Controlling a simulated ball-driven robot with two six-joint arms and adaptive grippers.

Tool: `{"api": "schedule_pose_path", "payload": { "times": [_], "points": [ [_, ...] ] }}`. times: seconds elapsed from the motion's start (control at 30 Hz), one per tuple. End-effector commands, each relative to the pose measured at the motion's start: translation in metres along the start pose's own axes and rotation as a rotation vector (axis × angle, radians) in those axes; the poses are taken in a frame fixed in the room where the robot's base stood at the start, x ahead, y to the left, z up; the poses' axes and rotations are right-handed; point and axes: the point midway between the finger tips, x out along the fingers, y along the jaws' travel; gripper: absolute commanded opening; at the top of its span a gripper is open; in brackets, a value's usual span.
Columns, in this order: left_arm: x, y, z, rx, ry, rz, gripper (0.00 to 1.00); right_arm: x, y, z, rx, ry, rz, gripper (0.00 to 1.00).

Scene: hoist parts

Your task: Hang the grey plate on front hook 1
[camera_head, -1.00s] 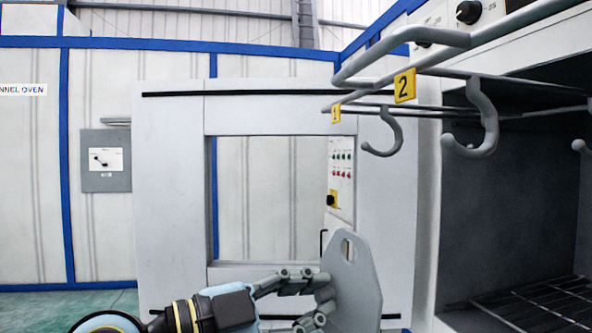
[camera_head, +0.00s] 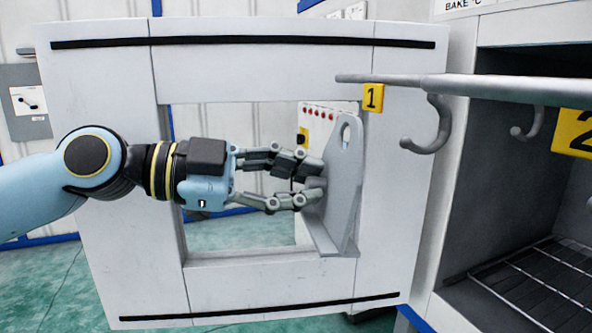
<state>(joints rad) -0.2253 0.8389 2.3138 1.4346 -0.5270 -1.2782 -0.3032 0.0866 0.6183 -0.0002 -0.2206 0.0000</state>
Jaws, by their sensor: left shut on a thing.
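The grey plate (camera_head: 343,200) is upright, with a hole near its top and a bent lip at its bottom. My left gripper (camera_head: 313,187) comes in from the left and is shut on the plate's left side. Front hook 1 (camera_head: 432,130) hangs from a grey rail (camera_head: 480,88), beside the yellow tag 1 (camera_head: 373,97). The plate is left of the hook and a little lower, apart from it. My right gripper is not in view.
A yellow tag 2 (camera_head: 575,133) and another hook (camera_head: 528,125) are at the right. An open oven with a wire rack (camera_head: 540,283) stands at the right. A white panel frame (camera_head: 110,170) with a square opening is behind the plate.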

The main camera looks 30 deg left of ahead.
Motion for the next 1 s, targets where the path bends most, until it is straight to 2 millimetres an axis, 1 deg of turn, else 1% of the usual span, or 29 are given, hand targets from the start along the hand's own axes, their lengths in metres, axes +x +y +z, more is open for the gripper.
{"api": "schedule_pose_path", "payload": {
  "times": [0.27,0.67,1.0],
  "points": [
    [0.013,-0.006,-0.003,0.001,-0.009,0.005,0.0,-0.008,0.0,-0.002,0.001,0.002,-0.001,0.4],
    [0.032,-0.011,-0.002,0.0,-0.036,0.026,0.0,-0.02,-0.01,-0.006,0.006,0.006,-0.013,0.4],
    [0.048,-0.014,-0.002,0.0,-0.058,0.045,0.0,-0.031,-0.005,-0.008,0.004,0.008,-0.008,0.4]
  ]
}}
